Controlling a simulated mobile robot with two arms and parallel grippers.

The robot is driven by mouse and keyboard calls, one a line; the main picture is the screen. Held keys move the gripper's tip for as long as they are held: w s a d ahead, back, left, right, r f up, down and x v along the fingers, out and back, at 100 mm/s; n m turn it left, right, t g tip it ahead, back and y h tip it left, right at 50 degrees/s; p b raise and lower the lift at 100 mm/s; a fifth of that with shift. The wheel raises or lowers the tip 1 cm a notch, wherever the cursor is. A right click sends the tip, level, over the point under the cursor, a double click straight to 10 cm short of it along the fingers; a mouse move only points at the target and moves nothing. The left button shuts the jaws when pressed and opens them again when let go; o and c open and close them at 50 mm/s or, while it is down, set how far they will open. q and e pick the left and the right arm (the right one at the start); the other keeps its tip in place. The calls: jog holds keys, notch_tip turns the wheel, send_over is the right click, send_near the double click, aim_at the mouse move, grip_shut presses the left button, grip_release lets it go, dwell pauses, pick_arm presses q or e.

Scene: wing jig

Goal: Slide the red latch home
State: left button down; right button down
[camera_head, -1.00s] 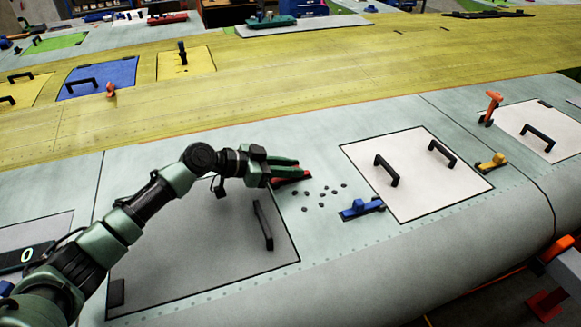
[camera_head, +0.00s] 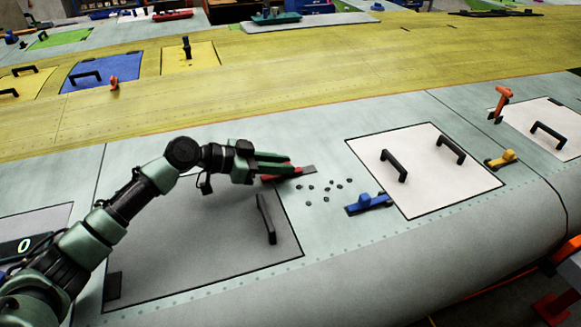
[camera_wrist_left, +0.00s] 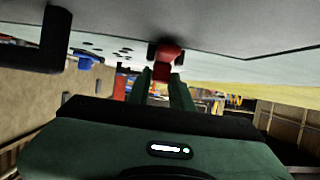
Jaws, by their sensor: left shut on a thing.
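The red latch (camera_head: 282,177) lies at the upper right corner of the dark grey panel (camera_head: 190,245). A short grey strip (camera_head: 309,169) shows at its right end. My left gripper (camera_head: 292,168) is shut on the latch, and its fingers hide part of it. In the left wrist view the red latch (camera_wrist_left: 168,50) shows beyond the fingers, with its red knob (camera_wrist_left: 161,70) between the fingertips of my left gripper (camera_wrist_left: 161,80). My right gripper is in neither view.
A black handle (camera_head: 266,218) stands on the grey panel, just below my gripper. Several dark dots mark the surface to the right. A blue latch (camera_head: 367,203) lies by the white panel (camera_head: 430,195). A yellow latch (camera_head: 502,159) and an orange latch (camera_head: 502,100) are farther right.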

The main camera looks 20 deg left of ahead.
pick_arm(q)
jog(key=shift+a+f, duration=0.1)
jog(key=c, duration=1.3)
grip_release()
jog(key=shift+s+a, duration=0.1)
jog(key=shift+o, duration=0.2)
jog(key=shift+a, duration=0.1)
jog(key=shift+s, duration=0.1)
jog(key=shift+s+a+b, duration=0.15)
jog(key=shift+a+b, duration=0.15)
jog(key=shift+a, duration=0.05)
jog(key=b+v, duration=0.2)
jog(key=v, duration=0.4)
jog(key=shift+s+a+b, duration=0.15)
jog(key=shift+a+b, duration=0.05)
jog(key=shift+b, duration=0.1)
jog(key=shift+s+a+r, duration=0.1)
jog(key=shift+s+r, duration=0.05)
jog(key=shift+r, duration=0.25)
